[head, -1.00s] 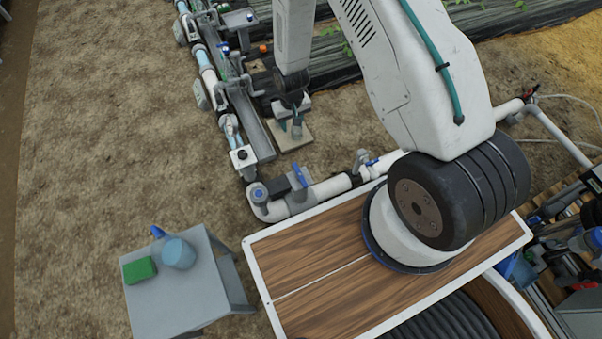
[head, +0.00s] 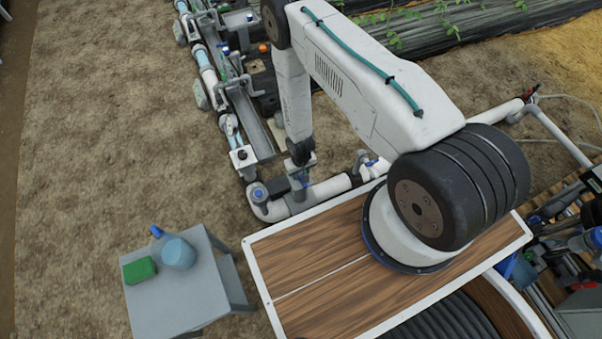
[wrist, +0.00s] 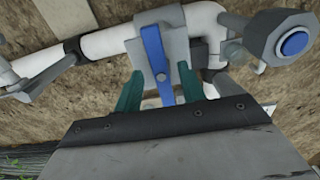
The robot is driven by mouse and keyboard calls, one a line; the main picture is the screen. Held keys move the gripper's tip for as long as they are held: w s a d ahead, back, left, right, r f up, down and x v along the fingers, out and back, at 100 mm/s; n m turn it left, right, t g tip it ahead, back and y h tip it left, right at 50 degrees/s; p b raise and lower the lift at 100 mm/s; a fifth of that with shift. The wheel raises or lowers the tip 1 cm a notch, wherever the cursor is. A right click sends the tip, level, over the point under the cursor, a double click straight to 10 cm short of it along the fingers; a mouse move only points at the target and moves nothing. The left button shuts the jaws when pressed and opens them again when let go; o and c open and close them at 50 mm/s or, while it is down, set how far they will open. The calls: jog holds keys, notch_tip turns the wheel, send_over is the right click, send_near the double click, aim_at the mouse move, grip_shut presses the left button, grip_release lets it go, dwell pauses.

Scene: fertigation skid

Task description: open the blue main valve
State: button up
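The blue main valve's lever (wrist: 153,62) lies across the white pipe on a grey valve body in the wrist view. My gripper (wrist: 161,78) is open, with one teal finger on each side of the lever. A gap shows between the lever and each finger, so it is not gripped. In the head view my gripper (head: 301,172) hangs down over the valve beside the pipe elbow and hides most of the lever.
A round grey fitting with a blue cap (wrist: 293,43) stands right of the valve in the wrist view. The white pipe (head: 330,187) continues right to another small blue-handled fitting (head: 371,162). A grey side table (head: 190,295) holds a green block (head: 139,269) and blue jug (head: 178,253).

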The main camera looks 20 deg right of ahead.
jog(key=shift+f, duration=0.45)
grip_shut()
